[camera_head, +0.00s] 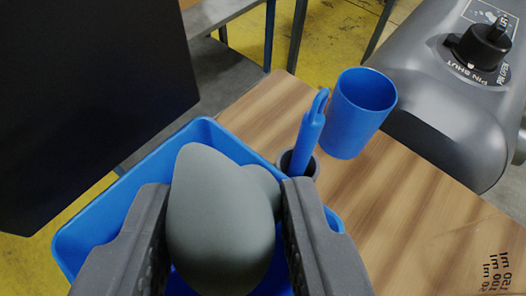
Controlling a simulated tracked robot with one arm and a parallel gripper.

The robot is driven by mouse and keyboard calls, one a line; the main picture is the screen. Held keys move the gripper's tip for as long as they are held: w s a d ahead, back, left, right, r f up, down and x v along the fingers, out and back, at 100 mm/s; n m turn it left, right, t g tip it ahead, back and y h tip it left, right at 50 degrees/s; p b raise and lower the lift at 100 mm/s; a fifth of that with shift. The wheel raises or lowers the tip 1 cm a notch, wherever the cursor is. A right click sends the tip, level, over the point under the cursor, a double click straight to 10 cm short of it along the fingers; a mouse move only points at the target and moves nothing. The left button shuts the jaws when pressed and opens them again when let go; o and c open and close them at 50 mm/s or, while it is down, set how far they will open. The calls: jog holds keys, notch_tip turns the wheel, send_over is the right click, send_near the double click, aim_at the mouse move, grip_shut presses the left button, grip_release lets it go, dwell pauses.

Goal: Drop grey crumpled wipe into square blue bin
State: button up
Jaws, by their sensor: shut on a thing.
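The grey crumpled wipe (220,220) is a smooth, rounded grey lump with a smaller bulge on its right side. My gripper (222,238) is shut on it, with one dark finger on each side. The square blue bin (85,232) is behind and below the wipe in the picture. Its back and left rim show around the wipe and fingers. The wipe hides most of the bin's inside, and I cannot tell how high the wipe is above the bin.
A blue cup (361,112) and a dark holder with a blue-handled tool (308,135) stand on the wooden table (420,215), right of the bin. A grey inflatable boat part with a black valve knob (483,46) is at the upper right. A black panel (90,100) fills the upper left.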

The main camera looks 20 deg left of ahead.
aim_at(224, 279)
jog(key=f+b, duration=0.1)
jog(key=f, duration=0.1)
jog(key=f+b, duration=0.4)
jog(key=shift+s+a, duration=0.1)
jog(key=shift+a, duration=0.2)
jog(key=shift+r, duration=0.1)
jog(key=o, duration=1)
jog(key=p+v, duration=0.1)
jog(key=v, duration=1.2)
jog(key=shift+s+d+r+p, duration=0.2)
jog(key=shift+s+p, duration=0.1)
jog(key=shift+p, duration=0.1)
